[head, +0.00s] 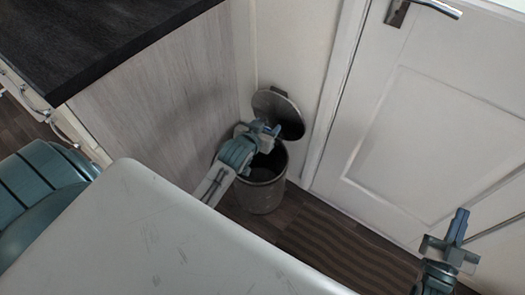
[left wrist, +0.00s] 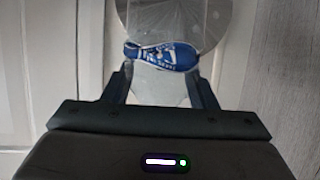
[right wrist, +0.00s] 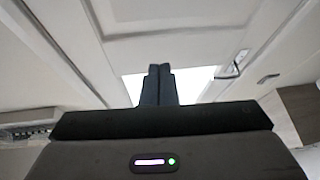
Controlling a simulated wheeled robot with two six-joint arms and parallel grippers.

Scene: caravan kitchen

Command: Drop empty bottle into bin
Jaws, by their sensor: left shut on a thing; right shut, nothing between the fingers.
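The bottle is clear with a blue and white label (left wrist: 163,55) and lies between the fingers of my left gripper (left wrist: 160,82) in the left wrist view. In the head view my left gripper (head: 267,129) is shut on it, above the opening of the dark grey bin (head: 262,194); the bottle is small and mostly hidden there. The bin's round lid (head: 273,104) stands open against the wall behind; it also shows behind the bottle in the left wrist view (left wrist: 195,20). My right gripper (head: 457,228) is shut and empty in front of the door, fingers together in the right wrist view (right wrist: 157,85).
A wood-panelled counter (head: 160,90) with a dark top stands left of the bin. A white door (head: 430,130) and striped mat (head: 340,245) are at right.

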